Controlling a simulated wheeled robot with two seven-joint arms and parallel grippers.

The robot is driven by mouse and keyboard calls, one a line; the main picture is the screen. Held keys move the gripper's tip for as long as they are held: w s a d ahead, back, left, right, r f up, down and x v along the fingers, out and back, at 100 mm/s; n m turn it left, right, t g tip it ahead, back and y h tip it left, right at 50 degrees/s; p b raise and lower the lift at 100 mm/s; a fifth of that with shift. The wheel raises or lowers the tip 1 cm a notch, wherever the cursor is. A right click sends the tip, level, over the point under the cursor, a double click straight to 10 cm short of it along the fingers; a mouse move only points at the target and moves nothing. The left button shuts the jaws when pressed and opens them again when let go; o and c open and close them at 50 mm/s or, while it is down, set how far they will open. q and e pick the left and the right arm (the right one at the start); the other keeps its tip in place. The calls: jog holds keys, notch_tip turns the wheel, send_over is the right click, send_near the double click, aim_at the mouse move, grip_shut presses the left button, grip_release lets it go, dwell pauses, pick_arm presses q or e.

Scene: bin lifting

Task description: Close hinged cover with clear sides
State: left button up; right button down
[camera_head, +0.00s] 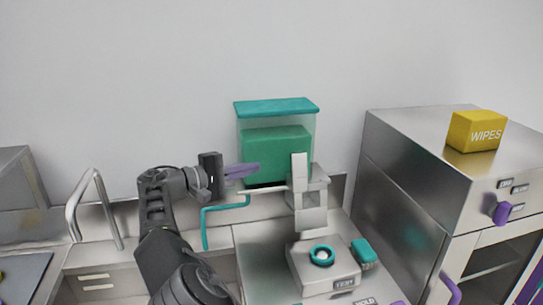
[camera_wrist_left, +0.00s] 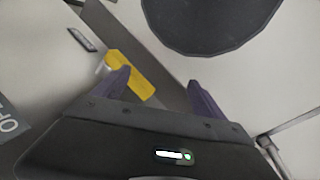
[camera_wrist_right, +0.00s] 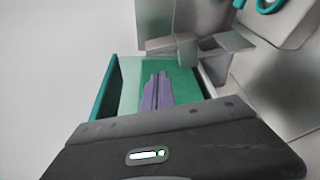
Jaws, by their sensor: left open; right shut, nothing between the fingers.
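The cover with clear sides (camera_head: 244,123) stands at the back against the wall in the head view, with a teal panel (camera_head: 276,106) along its top. A green panel (camera_head: 275,150) shows through or within it. The teal panel also shows in the right wrist view (camera_wrist_right: 107,88), at left. My right gripper (camera_head: 256,169) is shut and empty, its purple fingertips in front of the cover's lower left part; I cannot tell whether they touch it. My left gripper (camera_wrist_left: 157,88) shows only in the left wrist view, open with nothing between its fingers.
A teal bent handle (camera_head: 205,225) is below my right gripper. A grey device with a teal ring (camera_head: 321,254) stands before the cover. A steel cabinet (camera_head: 410,165) at right carries a yellow WIPES box (camera_head: 475,130). A faucet (camera_head: 85,205) stands at left.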

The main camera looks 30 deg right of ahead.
jog(key=d+p, duration=0.1)
jog(key=d, duration=0.9)
jog(key=shift+s+f, duration=0.3)
jog(key=shift+f, duration=0.05)
